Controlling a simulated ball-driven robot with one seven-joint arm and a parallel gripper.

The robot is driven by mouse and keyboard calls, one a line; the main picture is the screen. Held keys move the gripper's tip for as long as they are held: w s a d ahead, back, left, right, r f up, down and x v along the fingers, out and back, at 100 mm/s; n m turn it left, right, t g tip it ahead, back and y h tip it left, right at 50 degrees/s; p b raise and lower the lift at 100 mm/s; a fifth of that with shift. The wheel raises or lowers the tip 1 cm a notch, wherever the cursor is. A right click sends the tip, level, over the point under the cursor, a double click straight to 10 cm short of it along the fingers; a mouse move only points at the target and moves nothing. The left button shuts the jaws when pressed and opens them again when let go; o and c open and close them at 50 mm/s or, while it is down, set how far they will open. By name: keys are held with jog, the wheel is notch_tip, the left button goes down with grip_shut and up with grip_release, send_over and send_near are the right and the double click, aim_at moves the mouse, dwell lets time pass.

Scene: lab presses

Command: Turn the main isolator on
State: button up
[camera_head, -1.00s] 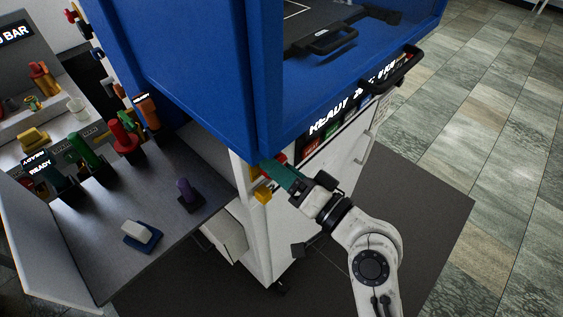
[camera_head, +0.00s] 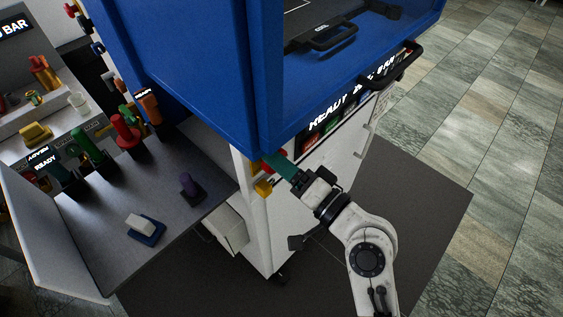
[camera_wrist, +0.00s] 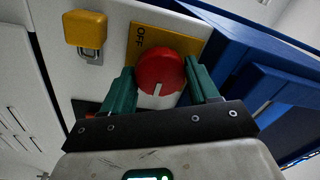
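The isolator is a round red knob (camera_wrist: 160,72) on a yellow plate (camera_wrist: 190,43) marked OFF, in the wrist view. A white mark on the knob points down in the picture, towards my gripper. My gripper (camera_wrist: 160,85) has its two green fingers open, one on each side of the knob, with little room beside it. I cannot tell whether either finger touches it. In the head view my gripper (camera_head: 278,163) is at the cabinet's corner, just under the blue housing. The knob (camera_head: 273,157) is mostly hidden there by the fingers.
A yellow padlock (camera_wrist: 86,31) hangs left of the plate; it also shows in the head view (camera_head: 263,187). The blue housing (camera_wrist: 245,45) stands close on the right. A grey bench (camera_head: 120,205) with several coloured handles is at left. Dark matting covers the floor right of the cabinet.

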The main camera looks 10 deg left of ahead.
jog(key=o, duration=0.4)
jog(key=shift+c, duration=0.2)
jog(key=b+v, duration=0.3)
jog(key=v, duration=0.7)
jog(key=shift+s+d, duration=0.2)
jog(key=shift+d, duration=0.1)
jog(key=shift+f, duration=0.1)
